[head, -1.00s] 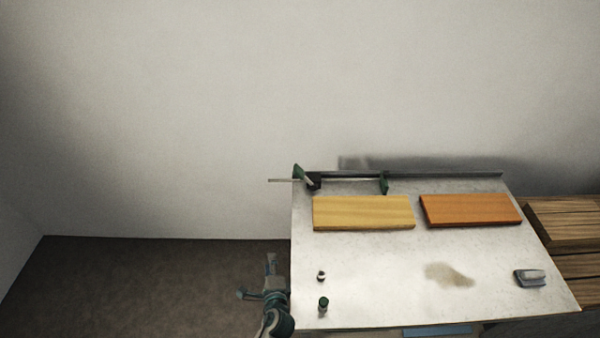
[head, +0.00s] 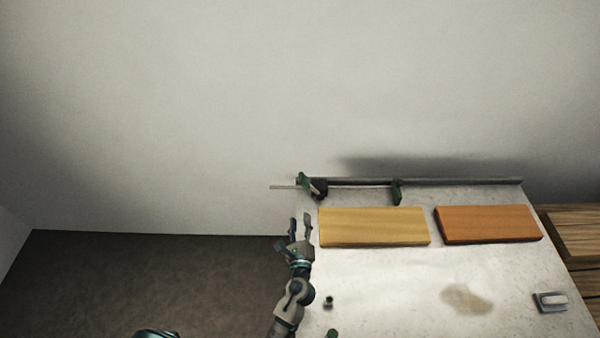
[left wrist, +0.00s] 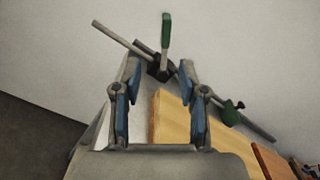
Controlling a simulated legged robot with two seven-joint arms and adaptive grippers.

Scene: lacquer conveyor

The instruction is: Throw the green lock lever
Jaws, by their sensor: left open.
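The green lock lever (head: 304,182) stands on a dark clamp block at the far left corner of the bench, on a metal rail. In the left wrist view the green lever (left wrist: 166,33) points upward from the dark block, beyond my fingertips. My left gripper (head: 300,226) is over the bench's left edge, nearer than the lever and apart from it. Its fingers with blue pads (left wrist: 160,84) are spread, with nothing held. A second green piece (head: 397,192) sits further right on the rail and also shows in the left wrist view (left wrist: 229,112). My right gripper is not in view.
A yellow board (head: 373,227) and an orange board (head: 488,224) lie on the pale bench (head: 400,275). A grey block (head: 550,302) and small knob-like pieces are nearer the front. A thin rod (head: 284,187) sticks out left of the lever. Wooden slats (head: 575,235) stand at right.

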